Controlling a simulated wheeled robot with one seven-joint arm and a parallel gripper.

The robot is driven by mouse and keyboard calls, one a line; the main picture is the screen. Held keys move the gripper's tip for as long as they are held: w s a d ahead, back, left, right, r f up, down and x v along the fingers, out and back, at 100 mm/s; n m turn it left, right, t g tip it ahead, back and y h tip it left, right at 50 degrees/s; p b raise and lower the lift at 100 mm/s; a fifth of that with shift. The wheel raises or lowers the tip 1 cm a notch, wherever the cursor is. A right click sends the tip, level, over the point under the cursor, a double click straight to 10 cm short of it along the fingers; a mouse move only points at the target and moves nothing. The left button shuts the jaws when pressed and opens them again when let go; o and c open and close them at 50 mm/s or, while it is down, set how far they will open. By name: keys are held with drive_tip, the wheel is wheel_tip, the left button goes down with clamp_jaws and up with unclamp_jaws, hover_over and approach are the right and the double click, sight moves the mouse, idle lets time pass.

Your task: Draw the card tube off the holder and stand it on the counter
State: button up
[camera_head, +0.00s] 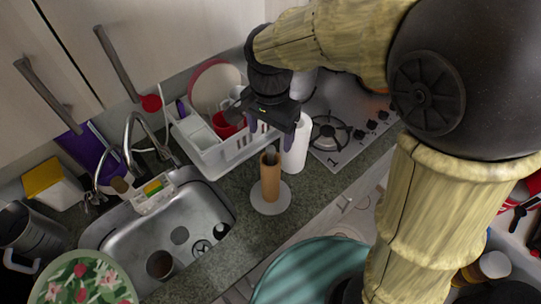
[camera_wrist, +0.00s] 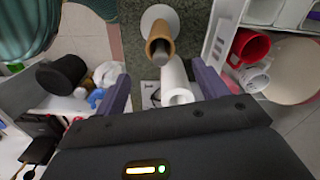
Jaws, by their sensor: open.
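The brown card tube (camera_head: 270,178) stands upright on the holder, around a post whose grey top shows inside its mouth. The holder's pale round base (camera_head: 284,201) rests on the counter between sink and hob. In the wrist view the tube (camera_wrist: 160,46) is seen from its open end, with the base (camera_wrist: 150,14) beyond it. My gripper (camera_head: 271,131) is open and empty, above and behind the tube in the head view. In the wrist view its purple fingers (camera_wrist: 162,88) are wide apart, with the tube beyond them, not between them.
A white paper roll (camera_head: 297,146) stands close beside the tube, also in the wrist view (camera_wrist: 176,84). A white dish rack (camera_head: 222,157) with a red cup is behind. The sink (camera_head: 185,215) is left, the hob (camera_head: 345,130) right. Bare counter (camera_head: 245,190) lies left of the holder.

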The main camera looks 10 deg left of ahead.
sight(270, 160)
wheel_tip(270, 160, down, 11)
drive_tip(key=shift+f+p, duration=0.2)
drive_tip(key=shift+p, duration=0.3)
drive_tip(key=shift+c, duration=0.2)
drive_tip(key=c, duration=1.4)
drive_tip(key=shift+r, duration=0.15)
